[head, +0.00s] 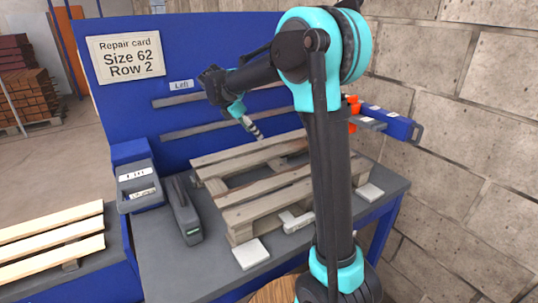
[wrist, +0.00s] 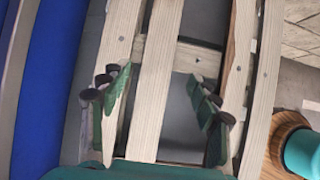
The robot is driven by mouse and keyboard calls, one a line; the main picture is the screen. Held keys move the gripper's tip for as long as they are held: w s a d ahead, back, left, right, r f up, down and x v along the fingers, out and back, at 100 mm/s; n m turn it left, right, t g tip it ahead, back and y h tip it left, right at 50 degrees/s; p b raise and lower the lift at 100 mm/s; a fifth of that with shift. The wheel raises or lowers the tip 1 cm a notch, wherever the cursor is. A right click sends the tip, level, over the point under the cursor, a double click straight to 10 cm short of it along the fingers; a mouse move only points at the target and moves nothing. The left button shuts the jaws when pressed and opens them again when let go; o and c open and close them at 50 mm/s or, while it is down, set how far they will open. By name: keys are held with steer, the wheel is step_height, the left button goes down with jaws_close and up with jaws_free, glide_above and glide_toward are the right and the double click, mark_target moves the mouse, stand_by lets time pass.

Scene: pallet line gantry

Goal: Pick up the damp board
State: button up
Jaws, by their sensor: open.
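A weathered wooden pallet (head: 235,217) with several pale grey-brown deck boards lies on the bench. No board is clearly marked as damp, and I cannot tell which one it is. My gripper (head: 253,129) points down above the pallet's far part, partly small in the head view. In the wrist view my gripper (wrist: 158,100) is open, its green-padded fingers well apart with nothing held. A pale board (wrist: 158,75) runs lengthwise between the fingers, beside a gap showing the grey bench. Another board (wrist: 240,60) lies to the right. My arm hides part of the pallet in the head view.
The grey bench (head: 180,262) also bears a dark handheld device (head: 183,210) and a labelled box (head: 137,187). The blue back panel (head: 115,110) holds a repair card (head: 131,59) reading "Size 62 Row 2". A block wall (head: 470,130) stands at right. Pale boards (head: 50,244) lie at left.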

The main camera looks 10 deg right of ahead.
glide_toward(268, 153)
steer(key=shift+w+d+f, duration=0.25)
steer(key=shift+d+f, duration=0.2)
steer(key=shift+d, duration=0.05)
steer(key=shift+w+d+f, duration=0.25)
steer(key=shift+d+f, duration=0.2)
steer(key=shift+f, duration=0.05)
steer(key=shift+a+x, duration=0.2)
steer(key=shift+x, duration=2.45)
steer(key=shift+s+f, duration=0.15)
steer(key=c, duration=1.1)
